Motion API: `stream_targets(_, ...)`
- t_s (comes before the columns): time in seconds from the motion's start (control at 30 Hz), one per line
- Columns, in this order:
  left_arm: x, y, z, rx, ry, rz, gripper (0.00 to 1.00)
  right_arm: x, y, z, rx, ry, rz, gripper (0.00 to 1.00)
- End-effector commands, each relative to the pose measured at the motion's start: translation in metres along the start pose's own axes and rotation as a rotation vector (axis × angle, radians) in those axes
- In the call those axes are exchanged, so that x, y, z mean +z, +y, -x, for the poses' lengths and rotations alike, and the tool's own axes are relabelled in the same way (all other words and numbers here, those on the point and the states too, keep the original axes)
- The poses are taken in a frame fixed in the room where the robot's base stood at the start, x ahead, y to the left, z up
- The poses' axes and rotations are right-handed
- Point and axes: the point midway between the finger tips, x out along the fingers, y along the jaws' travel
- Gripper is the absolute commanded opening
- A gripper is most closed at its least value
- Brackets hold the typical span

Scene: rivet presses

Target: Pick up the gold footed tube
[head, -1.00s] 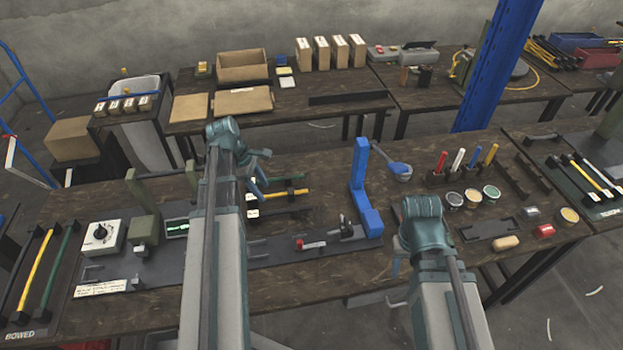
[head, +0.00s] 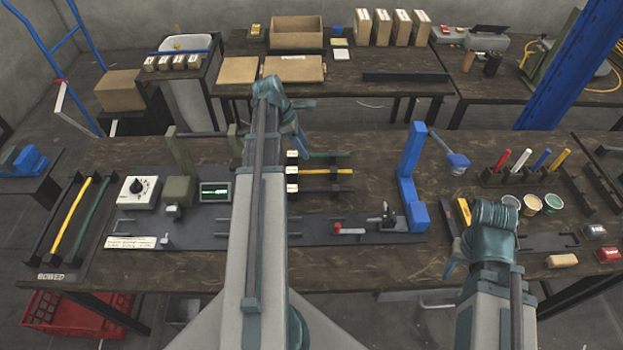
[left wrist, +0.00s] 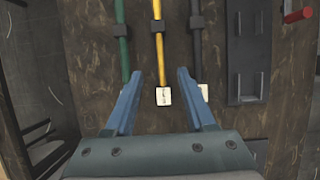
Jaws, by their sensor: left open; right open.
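The gold tube (head: 323,171) lies in the middle of the bench between a green tube (head: 325,154) and a dark tube (head: 322,187). In the left wrist view the gold tube (left wrist: 158,45) runs away from me, with a white piece at its near end. My left gripper (left wrist: 159,75) is open, its blue fingers on either side of the tube's near end and apart from it. In the head view my left gripper (head: 300,138) is partly hidden by its own arm. My right gripper (head: 453,258) is at the bench's right front, its fingers mostly hidden.
A blue upright stand (head: 407,180) is right of the tubes. Left are a white dial box (head: 138,190) and a rack marked BOWED (head: 50,277) holding another yellow tube and a green one. A dark plate with a red-handled clamp (head: 345,230) lies in front.

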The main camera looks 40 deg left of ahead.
Motion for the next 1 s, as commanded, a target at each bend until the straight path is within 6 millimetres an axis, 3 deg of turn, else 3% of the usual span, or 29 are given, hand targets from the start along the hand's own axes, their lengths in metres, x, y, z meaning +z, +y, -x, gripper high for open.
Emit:
stream_targets(0.03,-0.006,0.0,-0.014,0.0,0.0,-0.001,0.55,-0.001,-0.001,-0.015,0.0,0.0,0.0,0.5)
stream_targets(0.3,-0.019,0.0,-0.046,0.0,0.0,-0.001,0.55,-0.003,-0.005,-0.049,0.0,0.0,0.0,0.5)
stream_targets(0.67,-0.016,0.0,-0.054,0.0,0.0,-0.001,0.55,-0.003,-0.005,-0.055,0.0,0.0,0.0,0.5)
stream_targets(1.0,-0.018,0.0,-0.093,-0.001,0.0,-0.002,0.55,-0.005,-0.009,-0.092,0.0,0.0,0.0,0.5)
